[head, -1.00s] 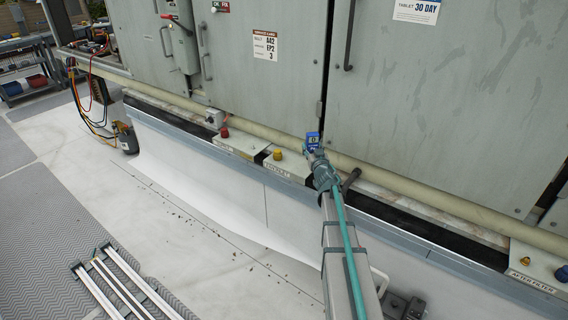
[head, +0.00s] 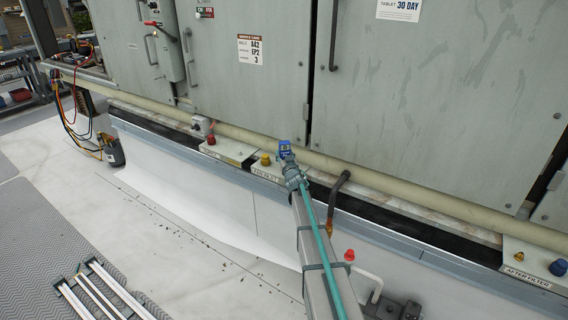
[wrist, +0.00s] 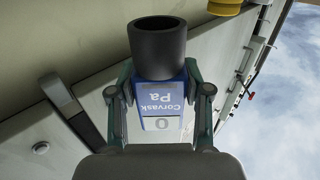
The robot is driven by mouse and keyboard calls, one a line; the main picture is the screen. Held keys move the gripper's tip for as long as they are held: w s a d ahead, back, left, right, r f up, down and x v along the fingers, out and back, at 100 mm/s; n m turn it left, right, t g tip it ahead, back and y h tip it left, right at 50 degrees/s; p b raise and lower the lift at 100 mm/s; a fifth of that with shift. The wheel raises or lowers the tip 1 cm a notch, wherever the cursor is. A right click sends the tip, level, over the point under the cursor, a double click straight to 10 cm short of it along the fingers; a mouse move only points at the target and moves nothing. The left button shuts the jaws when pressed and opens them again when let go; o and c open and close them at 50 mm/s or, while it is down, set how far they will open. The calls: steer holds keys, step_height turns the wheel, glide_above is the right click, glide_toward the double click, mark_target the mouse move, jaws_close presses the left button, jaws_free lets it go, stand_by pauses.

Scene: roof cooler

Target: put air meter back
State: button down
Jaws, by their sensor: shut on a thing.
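The air meter is a small blue device with a pale screen and the words Corvask Pa, upside down in the wrist view (wrist: 162,98). My gripper (wrist: 160,90) is shut on it, one finger along each side. In the head view, the meter (head: 285,148) is held at the end of my arm, in front of the cream pipe and right of the yellow knob (head: 265,159). In the wrist view, a dark open-ended cylinder (wrist: 157,50) covers part of it; I cannot tell whether it belongs to the meter.
A cream pipe (head: 420,187) runs along the grey cabinets (head: 430,100). A dark hose (head: 338,188) hangs just right of my gripper. A red knob (head: 211,140) sits on a ledge to the left. A blue knob (head: 558,267) is by the After Filter label, far right.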

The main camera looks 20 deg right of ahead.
steer(key=shift+w+f, duration=0.15)
steer(key=shift+f, duration=1.5)
steer(key=shift+f, duration=0.2)
steer(key=c, duration=0.5)
jaws_free()
